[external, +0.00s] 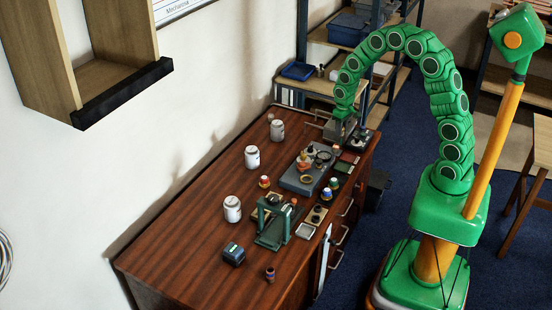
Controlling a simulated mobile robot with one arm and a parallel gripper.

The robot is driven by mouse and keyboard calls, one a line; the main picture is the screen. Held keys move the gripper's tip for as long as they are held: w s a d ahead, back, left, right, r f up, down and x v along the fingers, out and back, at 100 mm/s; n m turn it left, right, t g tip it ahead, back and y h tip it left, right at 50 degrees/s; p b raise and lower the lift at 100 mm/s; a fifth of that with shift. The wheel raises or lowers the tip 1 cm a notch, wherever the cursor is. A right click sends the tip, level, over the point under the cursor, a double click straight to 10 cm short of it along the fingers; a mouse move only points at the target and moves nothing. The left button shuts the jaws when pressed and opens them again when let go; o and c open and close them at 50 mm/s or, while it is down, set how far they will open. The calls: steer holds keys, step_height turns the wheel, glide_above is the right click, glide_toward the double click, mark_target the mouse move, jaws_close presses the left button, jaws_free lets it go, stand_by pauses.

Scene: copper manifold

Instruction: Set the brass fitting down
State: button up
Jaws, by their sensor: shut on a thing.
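My green segmented arm arches over the far right end of the wooden workbench (190,245). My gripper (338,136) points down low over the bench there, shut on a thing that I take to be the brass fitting. The fitting is too small and too hidden by the jaws to make out. I cannot tell whether it touches the bench.
A grey tray (292,180) with small bottles and a ring lies just in front of my gripper. White jars (232,209) line the wall side. A green stand (272,222) and a dark box (233,254) are nearer. The bench's near left is mostly clear.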

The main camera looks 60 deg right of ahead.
steer(key=shift+w+a, duration=0.1)
steer(key=w+a, duration=0.4)
steer(key=a, duration=1.5)
steer(key=w+a, duration=0.3)
steer(key=a, duration=1.6)
glide_above(253, 200)
steer(key=shift+s+a+f, duration=0.1)
steer(key=shift+s+f, duration=0.05)
steer(key=shift+f, duration=6.4)
steer(key=shift+f, duration=0.1)
steer(key=o, duration=1.1)
steer(key=shift+f, duration=0.1)
